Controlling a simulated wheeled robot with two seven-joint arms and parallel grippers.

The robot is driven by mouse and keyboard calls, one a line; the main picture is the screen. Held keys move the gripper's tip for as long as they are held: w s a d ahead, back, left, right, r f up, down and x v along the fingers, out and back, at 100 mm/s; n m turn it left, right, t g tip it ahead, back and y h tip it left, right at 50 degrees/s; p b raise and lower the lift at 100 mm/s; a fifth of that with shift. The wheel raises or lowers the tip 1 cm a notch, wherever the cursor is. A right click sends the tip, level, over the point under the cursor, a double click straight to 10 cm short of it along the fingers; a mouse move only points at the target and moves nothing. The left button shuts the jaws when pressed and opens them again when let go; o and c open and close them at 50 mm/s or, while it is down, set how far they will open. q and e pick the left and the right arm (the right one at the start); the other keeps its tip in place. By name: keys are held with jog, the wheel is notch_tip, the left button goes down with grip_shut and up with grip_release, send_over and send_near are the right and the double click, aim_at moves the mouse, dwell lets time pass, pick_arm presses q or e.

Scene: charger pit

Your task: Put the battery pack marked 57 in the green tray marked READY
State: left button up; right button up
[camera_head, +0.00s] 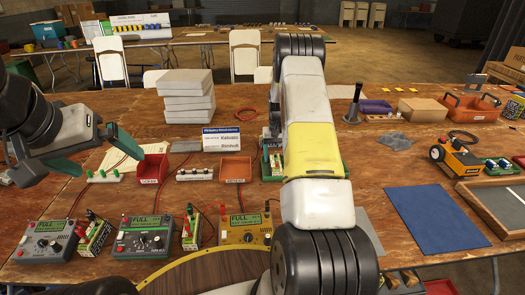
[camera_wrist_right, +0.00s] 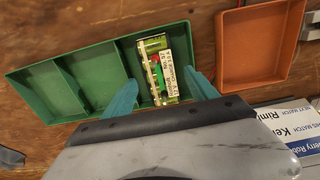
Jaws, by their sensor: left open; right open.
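The green tray (camera_wrist_right: 95,45) with several compartments fills the left of the right wrist view; a sliver shows beside my arm in the head view (camera_head: 264,178). A battery pack (camera_wrist_right: 158,70) with a white label lies in its rightmost compartment in the wrist view. The label is too small to read surely, and I see no READY mark. My right gripper (camera_wrist_right: 160,84) is open, with one finger on each side of this pack; a gap shows at the fingers. My arm hides it in the head view. My left gripper (camera_head: 108,160) is open and empty above the table's left side.
Chargers (camera_head: 45,241) line the front edge, with other packs (camera_head: 95,236) beside them. An orange tray (camera_head: 236,169) is beside the green one; a name sign (camera_head: 221,139) and stacked grey blocks (camera_head: 187,95) stand behind. The blue mat (camera_head: 436,218) is clear.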

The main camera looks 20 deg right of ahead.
jog(key=s+a+r+t, duration=0.1)
jog(key=s+a+r, duration=0.1)
jog(key=r, duration=0.8)
jog(key=s+a+r+t, duration=0.1)
jog(key=s+a+r, duration=0.15)
jog(key=r, duration=0.85)
jog(key=s+a+r+n+t+y, duration=0.1)
jog(key=s+a+r, duration=0.5)
jog(key=s+r, duration=0.3)
jog(key=s+a+r+n+t, duration=0.1)
jog(key=s+a, duration=0.3)
jog(key=s, duration=0.6)
jog(key=s+a+r+n+t+y, duration=0.1)
jog(key=s+a+r, duration=0.3)
jog(key=s, duration=0.7)
jog(key=shift+s+n+t, duration=0.15)
jog(key=shift+n+t, duration=0.15)
jog(key=shift+t, duration=0.3)
